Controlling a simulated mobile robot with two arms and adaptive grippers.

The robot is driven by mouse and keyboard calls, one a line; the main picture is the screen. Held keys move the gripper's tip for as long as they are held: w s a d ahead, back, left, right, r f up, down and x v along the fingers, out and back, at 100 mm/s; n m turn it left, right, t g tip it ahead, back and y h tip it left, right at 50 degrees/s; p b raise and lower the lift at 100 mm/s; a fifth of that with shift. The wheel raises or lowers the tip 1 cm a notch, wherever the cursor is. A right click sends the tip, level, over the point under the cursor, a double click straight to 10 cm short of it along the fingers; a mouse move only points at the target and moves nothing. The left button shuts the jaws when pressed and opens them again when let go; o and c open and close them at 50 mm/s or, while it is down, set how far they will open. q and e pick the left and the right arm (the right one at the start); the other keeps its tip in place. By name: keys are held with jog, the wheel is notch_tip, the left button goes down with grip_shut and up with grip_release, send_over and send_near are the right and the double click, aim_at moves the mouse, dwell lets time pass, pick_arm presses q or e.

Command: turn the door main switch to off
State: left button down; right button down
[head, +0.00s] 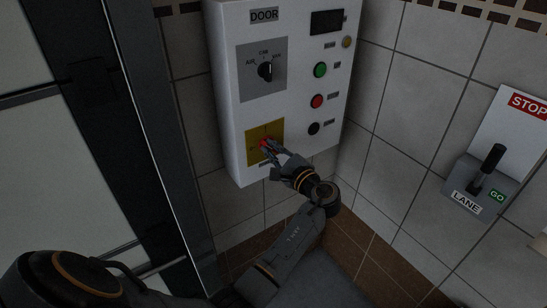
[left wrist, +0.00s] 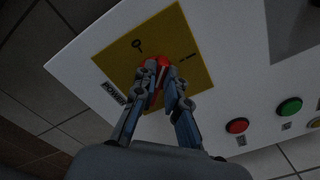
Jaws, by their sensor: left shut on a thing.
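The door control box (head: 286,100) is a white panel on the tiled wall, labelled DOOR. The red main switch knob (head: 264,143) sits on a yellow plate (head: 253,129) at the box's lower left. My left gripper (head: 268,151) is at the knob, its fingers on either side of it. In the left wrist view the fingers (left wrist: 162,92) are closed around the red knob (left wrist: 163,63), and the yellow plate (left wrist: 194,35) shows its markings. The fingers hide part of the knob, so its exact setting is hard to read. My right gripper is not in view.
A black selector knob (head: 265,71) is above the yellow plate. Green (head: 320,70), red (head: 317,101) and black (head: 313,128) buttons run down the box's right side. A LANE lever box (head: 474,187) is on the right wall. A dark door frame (head: 150,120) stands at left.

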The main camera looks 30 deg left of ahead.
pick_arm(q)
jog(key=n+b, duration=0.6)
jog(key=b, duration=0.1)
jog(key=f+n+b, duration=0.1)
jog(key=n+b, duration=0.2)
jog(key=b, duration=0.1)
jog(key=shift+s+a+n, duration=0.15)
jog(key=shift+s+n, duration=0.05)
jog(key=shift+n, duration=0.1)
jog(key=shift+r, duration=0.15)
jog(key=c, duration=1.4)
grip_release()
jog(key=shift+c, duration=0.2)
jog(key=shift+o, duration=0.3)
jog(key=shift+a+f, duration=0.15)
jog(key=shift+f, duration=0.1)
